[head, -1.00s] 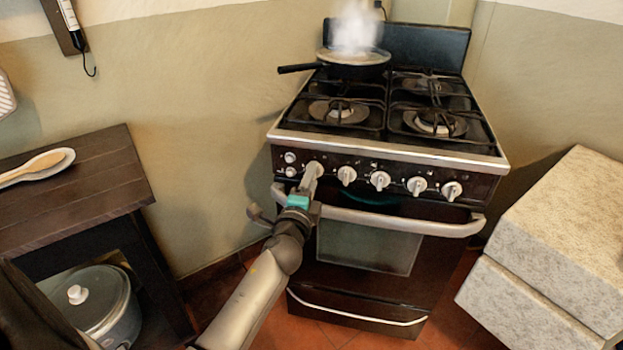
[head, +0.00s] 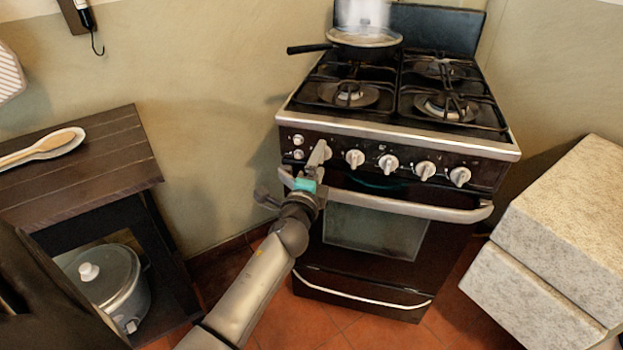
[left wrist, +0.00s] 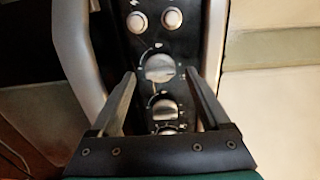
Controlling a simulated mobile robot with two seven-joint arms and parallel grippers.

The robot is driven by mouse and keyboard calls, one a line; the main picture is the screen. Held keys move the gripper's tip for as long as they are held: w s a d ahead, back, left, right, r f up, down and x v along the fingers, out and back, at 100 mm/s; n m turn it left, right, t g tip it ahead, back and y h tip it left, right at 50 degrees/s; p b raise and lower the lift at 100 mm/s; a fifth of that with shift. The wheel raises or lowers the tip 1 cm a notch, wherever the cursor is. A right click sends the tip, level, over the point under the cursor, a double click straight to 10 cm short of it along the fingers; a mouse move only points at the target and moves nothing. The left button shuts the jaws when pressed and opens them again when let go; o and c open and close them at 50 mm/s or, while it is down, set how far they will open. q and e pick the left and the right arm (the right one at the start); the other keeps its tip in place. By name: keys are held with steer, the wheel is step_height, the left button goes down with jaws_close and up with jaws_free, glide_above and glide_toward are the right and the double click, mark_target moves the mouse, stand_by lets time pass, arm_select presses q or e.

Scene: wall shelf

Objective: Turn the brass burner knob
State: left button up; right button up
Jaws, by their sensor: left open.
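The stove's front panel (head: 300,130) carries a row of silvery-white knobs; none looks clearly brass. My left gripper (head: 318,158) is open in front of the leftmost large knob and largely covers it in the head view. In the left wrist view, that round knob (left wrist: 160,68) lies between and just beyond the open fingertips, with a gap visible on each side. More knobs, such as this one (left wrist: 164,110), line up nearer the gripper's base. My right gripper is in neither view.
The oven handle (head: 400,207) runs just below the knobs, close to my left gripper. A steaming pan (head: 364,48) sits on the back left burner. A dark wooden shelf (head: 110,150) stands left, pale blocks (head: 570,220) right.

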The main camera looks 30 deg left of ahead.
arm_select(q)
steer(key=v, duration=1.4)
steer(key=shift+s, duration=0.4)
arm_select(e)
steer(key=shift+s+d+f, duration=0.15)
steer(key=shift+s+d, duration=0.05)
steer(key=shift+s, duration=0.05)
arm_select(q)
steer(key=shift+d+r, duration=0.1)
steer(key=shift+d, duration=0.05)
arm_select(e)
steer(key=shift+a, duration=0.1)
